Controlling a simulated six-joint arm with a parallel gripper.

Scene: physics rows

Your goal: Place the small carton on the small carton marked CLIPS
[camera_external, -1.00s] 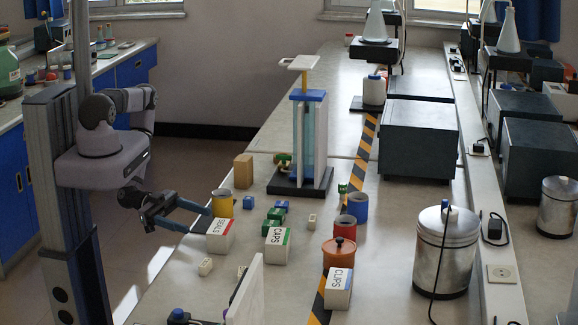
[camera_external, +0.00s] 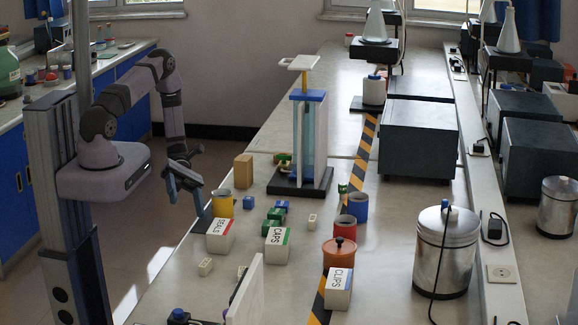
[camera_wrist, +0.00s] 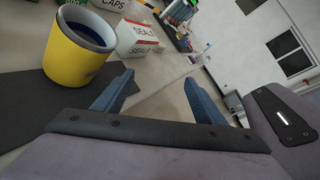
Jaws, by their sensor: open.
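The white carton marked CLIPS (camera_external: 338,290) stands at the front of the bench, close to an orange lidded pot (camera_external: 339,253). A plain tan carton-like block (camera_external: 243,172) stands farther back. White cartons marked SEALS (camera_external: 220,238) and CAPS (camera_external: 276,248) stand left of CLIPS; SEALS also shows in the wrist view (camera_wrist: 137,40). I cannot tell which carton is the unmarked small one. My gripper (camera_external: 187,206) is open and empty at the bench's left edge, left of the yellow cup (camera_external: 222,205). In the wrist view, nothing is between its fingers (camera_wrist: 159,82).
Blue and red cups (camera_external: 357,208), small green and blue blocks (camera_external: 272,222) and white pieces (camera_external: 206,267) lie around the cartons. A tall blue-topped apparatus (camera_external: 310,140) stands behind. A white upright panel (camera_external: 247,295) is at the front; a metal canister (camera_external: 443,255) is at the right.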

